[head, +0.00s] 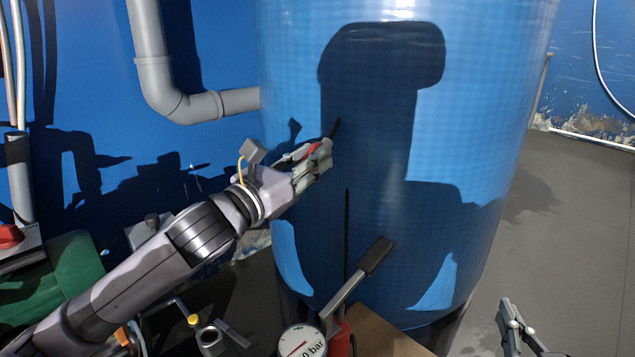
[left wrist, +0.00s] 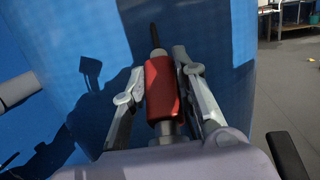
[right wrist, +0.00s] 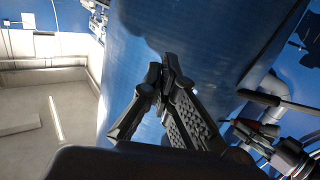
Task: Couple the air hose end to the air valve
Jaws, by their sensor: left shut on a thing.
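My left gripper (head: 322,158) is shut on a red cylindrical piece, which looks like the air hose end (left wrist: 162,88), in front of the blue tank. A black tip (left wrist: 155,36) sticks out of its far end, and a grey metal collar shows at its near end. In the head view the fingers mostly hide the red piece. My right gripper (head: 509,325) is low at the right, and its fingertips (right wrist: 165,68) meet with nothing seen between them. I cannot identify the air valve for certain; a grey fitting (head: 210,339) stands at the bottom left of the head view.
The large blue tank (head: 465,120) fills the middle. A pump gauge (head: 302,342) and a black-handled lever (head: 375,256) stand low in front of it. A grey pipe (head: 160,80) runs behind at left. Green equipment (head: 75,270) is at far left. The floor (head: 575,220) at right is clear.

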